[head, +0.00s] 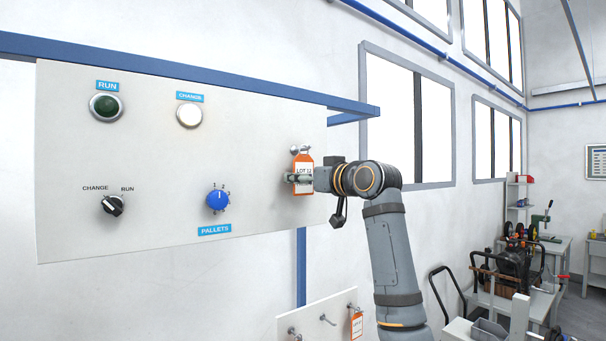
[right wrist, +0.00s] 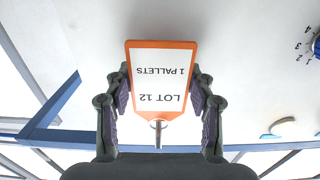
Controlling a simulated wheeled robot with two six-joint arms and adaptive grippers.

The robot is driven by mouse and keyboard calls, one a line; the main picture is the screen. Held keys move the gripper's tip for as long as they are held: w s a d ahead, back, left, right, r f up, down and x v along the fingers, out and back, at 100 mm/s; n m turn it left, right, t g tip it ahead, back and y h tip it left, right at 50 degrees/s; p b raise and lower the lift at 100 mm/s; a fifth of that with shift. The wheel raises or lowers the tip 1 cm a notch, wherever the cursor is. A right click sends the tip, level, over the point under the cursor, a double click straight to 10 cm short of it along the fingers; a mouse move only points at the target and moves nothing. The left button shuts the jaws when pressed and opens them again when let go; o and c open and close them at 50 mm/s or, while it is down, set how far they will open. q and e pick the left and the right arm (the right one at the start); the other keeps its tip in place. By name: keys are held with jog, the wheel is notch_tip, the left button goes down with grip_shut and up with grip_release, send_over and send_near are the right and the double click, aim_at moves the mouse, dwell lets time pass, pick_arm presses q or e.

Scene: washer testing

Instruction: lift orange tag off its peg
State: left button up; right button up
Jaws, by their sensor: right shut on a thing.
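The orange tag (head: 304,162), with a white label reading LOT 12, is at the right end of the white panel in the head view, just below the upper pegs (head: 300,149). My right gripper (head: 297,178) is at the tag, its arm coming in from the right. In the right wrist view the tag (right wrist: 160,75) appears upside down, reading LOT 12, 1 PALLETS. The fingers of my right gripper (right wrist: 160,95) are shut on its two side edges. A metal peg (right wrist: 158,130) shows at the tag's narrow end. Whether the tag still bears on the peg cannot be told. My left gripper is not in view.
The panel (head: 150,160) carries a RUN lamp (head: 106,106), a CHANGE button (head: 189,115), a black selector (head: 113,205) and a blue PALLETS knob (head: 218,200). A lower board (head: 335,312) has pegs and another orange tag (head: 357,325). A cart stands at the right.

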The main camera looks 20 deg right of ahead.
jog(key=shift+r, duration=0.25)
jog(key=shift+c, duration=0.3)
jog(key=shift+r, duration=0.4)
jog(key=shift+d, duration=0.1)
